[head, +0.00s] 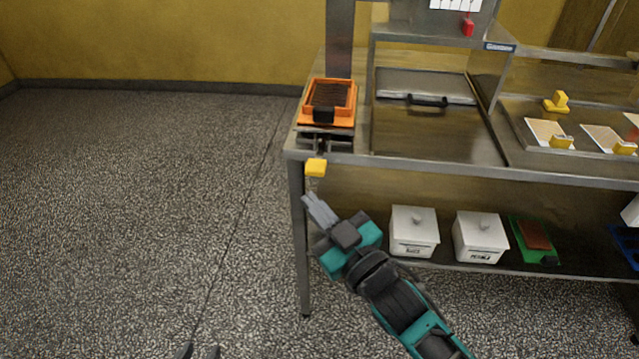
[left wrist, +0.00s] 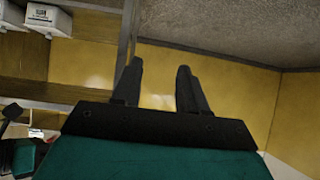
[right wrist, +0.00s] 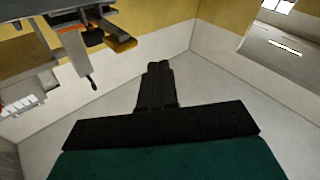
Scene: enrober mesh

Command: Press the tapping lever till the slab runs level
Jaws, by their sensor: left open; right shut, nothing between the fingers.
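An orange frame (head: 311,95) holds a dark brown ridged slab (head: 328,95) on the left end of the steel table. A black block sits at its front. Whether the slab is level cannot be told. The lever's yellow pad (head: 316,167) juts out below the table's front edge under the frame. My right gripper (head: 312,205) is shut and empty, just below the pad in the head view, with a gap between them; its closed fingers show in the right wrist view (right wrist: 157,85). My left gripper (head: 201,352) is open and empty at the bottom edge, also in the left wrist view (left wrist: 158,85).
The steel table (head: 420,170) has a lidded bay and a back shelf. White boards (head: 548,132) with yellow pieces lie on the right. White lidded tubs (head: 414,232) and a green tray (head: 533,242) stand on the lower shelf. The floor (head: 130,200) left is clear.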

